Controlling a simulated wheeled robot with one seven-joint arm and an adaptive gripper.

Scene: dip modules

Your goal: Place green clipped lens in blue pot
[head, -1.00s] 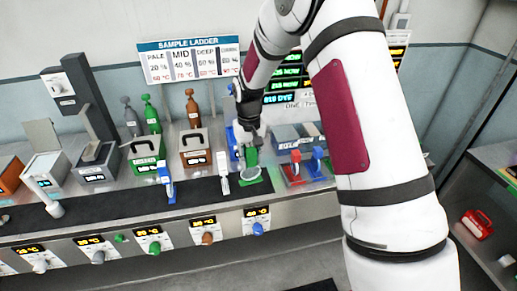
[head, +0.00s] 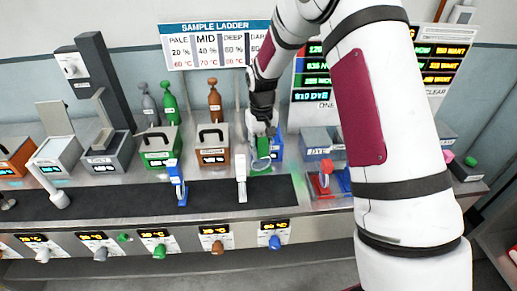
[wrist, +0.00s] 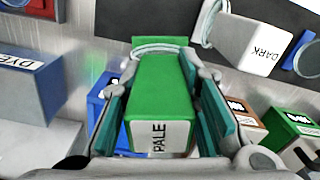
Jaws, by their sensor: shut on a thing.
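The green clipped lens (wrist: 160,90) is a green block marked PALE with a pale ring at its far end. My gripper (wrist: 160,75) is shut on the block, with teal pads along both its sides. In the head view the green block (head: 265,146) hangs below my gripper, above the dark mat's back edge, with its round lens lowest. The blue pot (head: 278,147) stands just behind and right of it, partly hidden by the gripper and block. In the wrist view the blue pot (wrist: 98,108) shows left of and below the held block, partly covered by the gripper.
A white DARK clip (head: 241,180) and a blue clip (head: 177,180) stand on the mat at left. A red clip (head: 322,182) stands at right. The brown pot (head: 212,157) and green pot (head: 158,158) are in the row at left. Tall bottles stand behind.

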